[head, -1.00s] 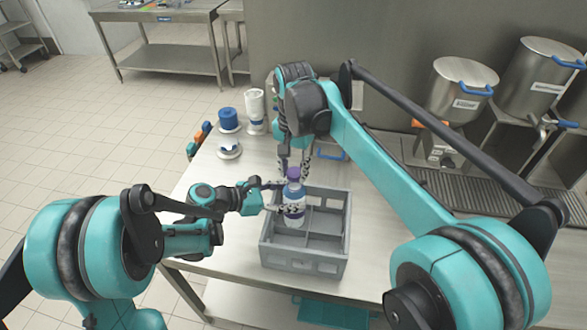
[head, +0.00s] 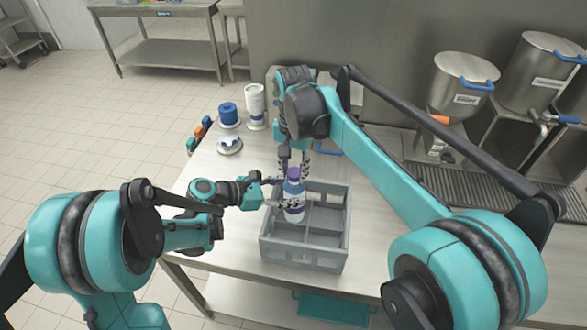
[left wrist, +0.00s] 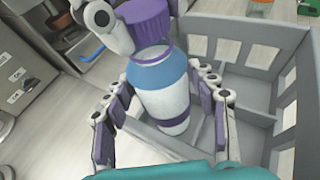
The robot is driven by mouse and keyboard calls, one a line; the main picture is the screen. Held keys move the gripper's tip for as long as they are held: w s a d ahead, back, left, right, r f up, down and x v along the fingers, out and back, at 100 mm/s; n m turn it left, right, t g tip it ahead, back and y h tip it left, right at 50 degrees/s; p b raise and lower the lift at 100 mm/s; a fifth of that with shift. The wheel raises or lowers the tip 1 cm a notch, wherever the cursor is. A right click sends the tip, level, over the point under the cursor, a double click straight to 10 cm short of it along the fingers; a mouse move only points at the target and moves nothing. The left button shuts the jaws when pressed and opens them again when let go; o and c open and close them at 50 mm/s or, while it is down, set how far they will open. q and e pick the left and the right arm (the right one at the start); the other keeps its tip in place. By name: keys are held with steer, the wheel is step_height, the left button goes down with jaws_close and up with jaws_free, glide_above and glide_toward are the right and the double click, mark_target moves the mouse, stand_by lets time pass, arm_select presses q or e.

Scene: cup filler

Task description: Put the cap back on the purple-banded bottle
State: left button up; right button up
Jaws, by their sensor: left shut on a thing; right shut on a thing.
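My left gripper (head: 283,194) is shut on the bottle (head: 292,208), which has a white body and a blue shoulder. The bottle is held roughly upright over the grey crate (head: 263,243). In the left wrist view the bottle (left wrist: 160,88) sits between the left gripper's fingers (left wrist: 163,112). The purple cap (head: 293,173) is at the top of the bottle, with my right gripper (head: 293,167) shut on it from above. In the left wrist view the cap (left wrist: 146,24) is over the neck, and a pale strip shows below it. I cannot tell whether it is fully seated.
The crate has several compartments and looks empty. A blue cylinder (head: 228,113), a white bottle (head: 255,102) and a white round piece with blue (head: 229,145) stand at the back left of the table. Steel dispensers (head: 462,85) stand at the right.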

steer(key=shift+f, duration=0.45)
steer(key=m, duration=0.6)
steer(key=shift+w+a, duration=0.15)
steer(key=shift+a, duration=0.05)
steer(key=m, duration=0.5)
steer(key=shift+w, duration=0.15)
steer(key=m, duration=0.7)
steer(key=shift+w, duration=0.2)
steer(key=m, duration=0.5)
steer(key=shift+w+d+m, duration=0.1)
steer(key=shift+m, duration=0.3)
steer(key=o, duration=0.7)
